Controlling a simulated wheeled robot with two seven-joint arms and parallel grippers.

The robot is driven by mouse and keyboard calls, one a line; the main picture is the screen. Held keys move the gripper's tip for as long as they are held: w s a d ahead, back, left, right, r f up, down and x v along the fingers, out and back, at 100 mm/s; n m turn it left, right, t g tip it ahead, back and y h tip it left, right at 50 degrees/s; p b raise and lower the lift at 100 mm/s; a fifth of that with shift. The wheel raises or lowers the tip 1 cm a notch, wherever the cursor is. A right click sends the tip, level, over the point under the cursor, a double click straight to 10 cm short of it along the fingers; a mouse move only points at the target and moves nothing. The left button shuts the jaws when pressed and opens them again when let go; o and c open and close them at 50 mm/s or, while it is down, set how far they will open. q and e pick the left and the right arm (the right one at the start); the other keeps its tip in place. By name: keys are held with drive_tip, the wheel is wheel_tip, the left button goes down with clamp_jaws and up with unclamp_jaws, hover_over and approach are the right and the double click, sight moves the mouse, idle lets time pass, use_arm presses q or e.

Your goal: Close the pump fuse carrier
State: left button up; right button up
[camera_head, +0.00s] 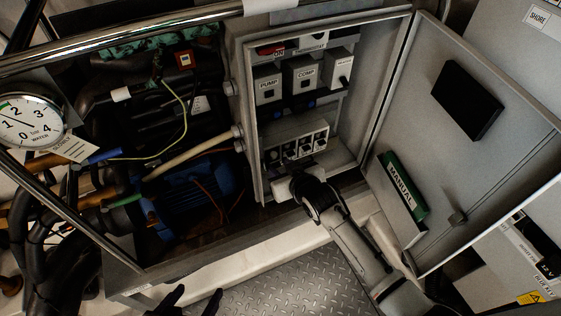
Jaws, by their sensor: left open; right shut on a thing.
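The grey electrical box stands open, with a block marked PUMP (267,84) at its upper left, beside a block marked COMP (299,75). Below them is a row of fuse carriers (297,147) with dark round fronts. Which one is the pump's cannot be read. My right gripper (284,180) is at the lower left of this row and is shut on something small. Its own body and the steep view hide what it holds. My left gripper (195,302) is at the bottom edge, dark, open and empty, well away from the box.
The box door (466,150) is swung open to the right, with a green manual (403,185) and a black pad (466,99) on it. A chrome rail, hoses and a pressure gauge (28,121) crowd the left. The tread-plate floor (290,285) is clear.

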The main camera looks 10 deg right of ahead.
drive_tip(key=shift+w+r+p, duration=0.1)
drive_tip(key=shift+r+p, duration=0.05)
drive_tip(key=shift+p, duration=0.2)
drive_tip(key=shift+g, duration=0.3)
drive_tip(key=o, duration=0.7)
drive_tip(key=shift+o, duration=0.2)
drive_tip(key=v, duration=1)
drive_tip(key=shift+a, duration=0.1)
